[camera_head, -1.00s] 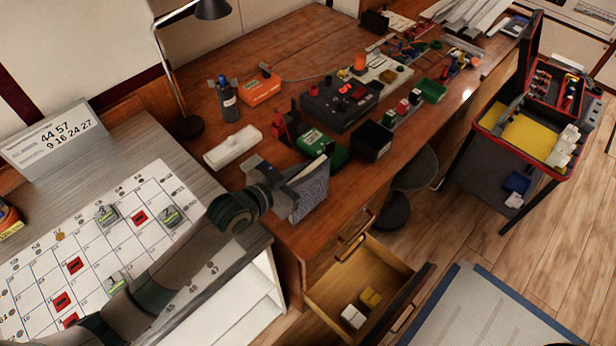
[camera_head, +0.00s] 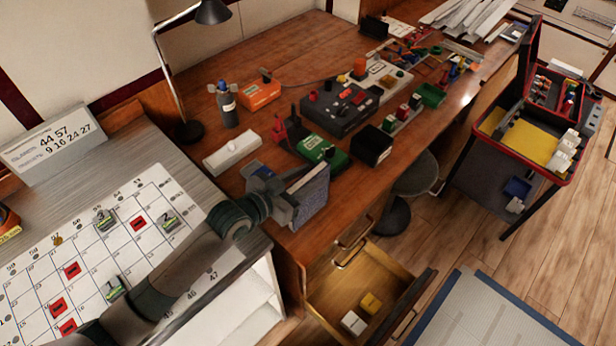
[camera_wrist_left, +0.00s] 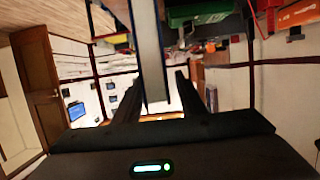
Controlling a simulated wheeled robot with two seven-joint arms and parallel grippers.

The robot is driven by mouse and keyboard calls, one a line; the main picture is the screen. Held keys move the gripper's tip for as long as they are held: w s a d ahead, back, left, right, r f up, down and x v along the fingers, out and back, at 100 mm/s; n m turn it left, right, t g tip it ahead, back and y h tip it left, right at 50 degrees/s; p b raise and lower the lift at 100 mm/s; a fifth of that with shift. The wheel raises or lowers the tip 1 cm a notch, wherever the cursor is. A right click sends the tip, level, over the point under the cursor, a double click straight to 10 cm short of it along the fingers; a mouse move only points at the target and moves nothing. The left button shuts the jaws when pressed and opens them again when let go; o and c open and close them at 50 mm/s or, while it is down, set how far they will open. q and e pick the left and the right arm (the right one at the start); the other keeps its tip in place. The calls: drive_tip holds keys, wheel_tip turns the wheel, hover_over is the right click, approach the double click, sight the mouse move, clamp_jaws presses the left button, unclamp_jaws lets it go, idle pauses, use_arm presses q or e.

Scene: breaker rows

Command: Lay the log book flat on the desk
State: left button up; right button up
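The log book (camera_head: 311,198) has a blue-grey cover and pale page edges. In the head view it is held on edge, tilted, over the front left part of the wooden desk (camera_head: 285,232). My left gripper (camera_head: 283,199) is at its left side, shut on it. In the left wrist view the book (camera_wrist_left: 149,50) runs edge-on between the two dark fingers of my left gripper (camera_wrist_left: 158,88). Whether its lower edge touches the desk cannot be told. My right gripper is not in view.
Behind the book are a green device (camera_head: 322,149), a black box (camera_head: 371,145) and a white block (camera_head: 232,154). An open drawer (camera_head: 335,288) juts out below the desk front. A stool (camera_head: 416,178) stands right of it. Bare desk lies around the book's base.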

use_arm(q)
drive_tip(key=shift+s+a+r+p, duration=0.2)
drive_tip(key=shift+a+r+p, duration=0.1)
drive_tip(key=shift+p, duration=0.05)
drive_tip(key=p+v, duration=0.5)
drive_tip(key=v, duration=0.6)
drive_tip(key=shift+p, duration=0.3)
drive_tip(key=shift+s, duration=0.15)
